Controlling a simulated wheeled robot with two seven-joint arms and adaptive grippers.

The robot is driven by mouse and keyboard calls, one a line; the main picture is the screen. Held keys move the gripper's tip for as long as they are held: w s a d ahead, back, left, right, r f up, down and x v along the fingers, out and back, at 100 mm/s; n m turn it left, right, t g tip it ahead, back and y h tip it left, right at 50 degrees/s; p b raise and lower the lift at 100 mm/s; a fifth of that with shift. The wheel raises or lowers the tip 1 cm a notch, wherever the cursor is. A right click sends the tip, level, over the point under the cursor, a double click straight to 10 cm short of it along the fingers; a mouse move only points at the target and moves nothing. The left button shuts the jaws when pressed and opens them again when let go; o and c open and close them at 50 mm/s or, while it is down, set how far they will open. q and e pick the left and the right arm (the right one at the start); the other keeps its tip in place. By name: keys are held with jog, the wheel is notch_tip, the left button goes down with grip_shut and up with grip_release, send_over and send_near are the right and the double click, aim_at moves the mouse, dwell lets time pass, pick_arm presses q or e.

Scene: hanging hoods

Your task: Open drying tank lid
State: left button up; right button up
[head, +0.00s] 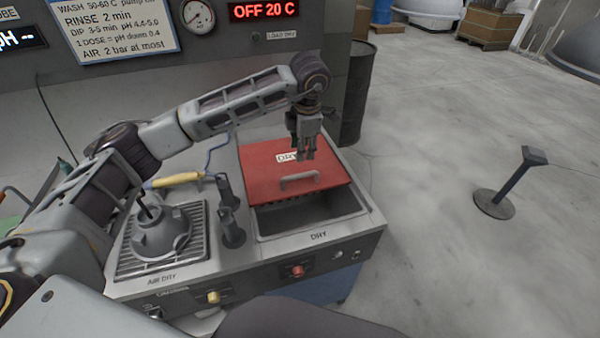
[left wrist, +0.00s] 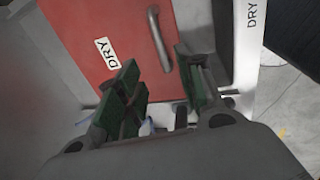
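The red drying tank lid (head: 262,172) lies over the back part of the tank marked DRY, and the dark front part of the tank opening (head: 310,212) shows uncovered. A grey bar handle (head: 300,180) sits near the lid's front edge. My left gripper (head: 306,158) points down above the lid, behind the handle and near the white DRY label. In the left wrist view its two green-padded fingers (left wrist: 162,95) stand apart with nothing between them, and the handle (left wrist: 160,38) shows beyond them. I cannot tell whether the fingers touch the lid. My right gripper is not in view.
Left of the tank are an air-dry grate (head: 195,245) with a grey hood-shaped part (head: 162,232), dark upright holders (head: 230,225) and a yellow-handled tool (head: 175,180). A dark barrel (head: 357,95) stands behind. A post (head: 515,180) stands on open floor at right.

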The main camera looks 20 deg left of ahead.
aim_at(300, 175)
pick_arm(q)
jog(key=f, duration=0.3)
jog(key=w+f, duration=0.1)
jog(key=f, duration=0.3)
jog(key=a+f+p, duration=0.1)
jog(key=f, duration=0.2)
jog(key=shift+w+a+f, duration=0.1)
jog(key=shift+w+f, duration=0.1)
jog(key=shift+w, duration=0.2)
jog(key=shift+w+a+f, duration=0.1)
jog(key=shift+w+f, duration=0.05)
jog(key=shift+f, duration=0.85)
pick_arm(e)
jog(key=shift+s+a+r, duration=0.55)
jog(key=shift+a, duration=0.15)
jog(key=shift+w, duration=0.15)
pick_arm(q)
grip_shut()
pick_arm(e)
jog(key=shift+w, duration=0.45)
